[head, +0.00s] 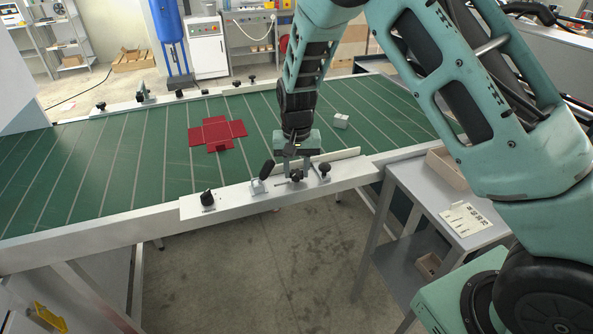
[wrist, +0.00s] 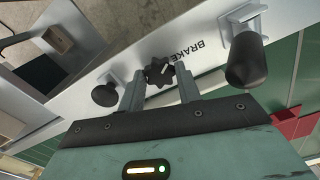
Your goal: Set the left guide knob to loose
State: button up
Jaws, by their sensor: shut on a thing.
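My gripper (head: 294,157) reaches down to the near rail of the green table. In the wrist view its two fingers (wrist: 160,82) are shut on a black lobed knob (wrist: 161,69) with a white mark on its face. The same knob (head: 296,175) shows just below the gripper in the head view. The word BRAKE is printed beside it, toward a black lever. No loose or tight marking is readable, and I cannot tell from lettering which knob is the left guide knob.
The black lever (head: 266,169) and a round black knob (head: 324,168) flank the held knob closely. Another black knob (head: 207,198) sits farther left on the rail. A red flat box blank (head: 216,132) and a small white block (head: 340,121) lie on the green table (head: 110,160).

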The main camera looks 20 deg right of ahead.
aim_at(297, 172)
jog(key=n+b, duration=0.1)
jog(key=n, duration=0.5)
jog(key=shift+n, duration=0.3)
jog(key=n, duration=0.5)
jog(key=shift+n, duration=0.4)
jog(key=o, duration=1)
jog(key=shift+c, duration=0.2)
jog(key=shift+r, duration=0.1)
notch_tip(297, 172, up, 17)
jog(key=b, duration=0.2)
jog(key=shift+b, duration=0.35)
jog(key=shift+r, duration=0.1)
